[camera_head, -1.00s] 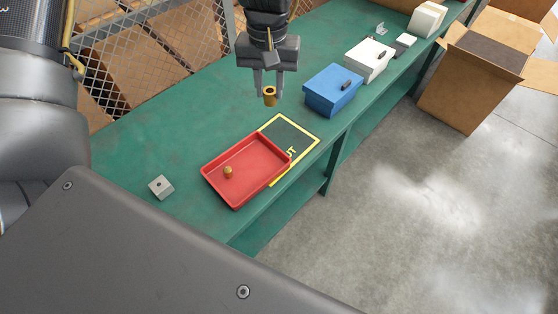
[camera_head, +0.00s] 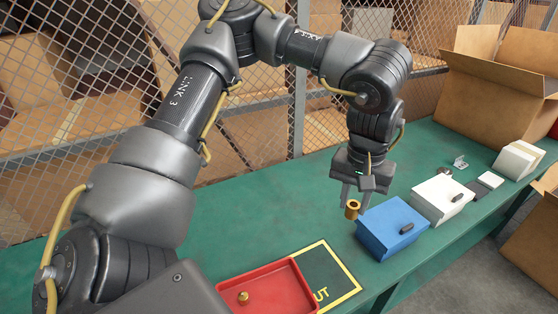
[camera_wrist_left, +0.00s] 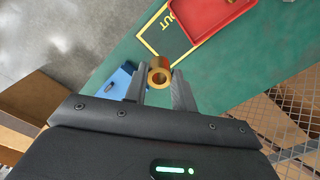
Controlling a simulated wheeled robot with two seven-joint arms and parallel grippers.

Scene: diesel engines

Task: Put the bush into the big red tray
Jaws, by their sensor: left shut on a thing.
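My left gripper (camera_head: 356,203) is shut on a brass bush (camera_head: 352,209), a short hollow cylinder. It holds the bush above the green bench, close to the blue box's left side in the head view. In the left wrist view the bush (camera_wrist_left: 159,77) sits between the fingertips with its hole showing. The big red tray (camera_head: 279,276) lies lower left of the gripper in the head view, cut off by the frame's bottom edge, with a small brass piece (camera_head: 243,297) in it. The tray (camera_wrist_left: 205,32) also shows at the top of the left wrist view. My right gripper is not in view.
A yellow-outlined mat (camera_head: 335,280) lies beside the tray. A blue box (camera_head: 392,228) and a white box (camera_head: 440,198) stand to the right, with smaller white items beyond. A mesh fence (camera_head: 271,112) runs behind the bench. The green bench top (camera_head: 255,220) behind the tray is clear.

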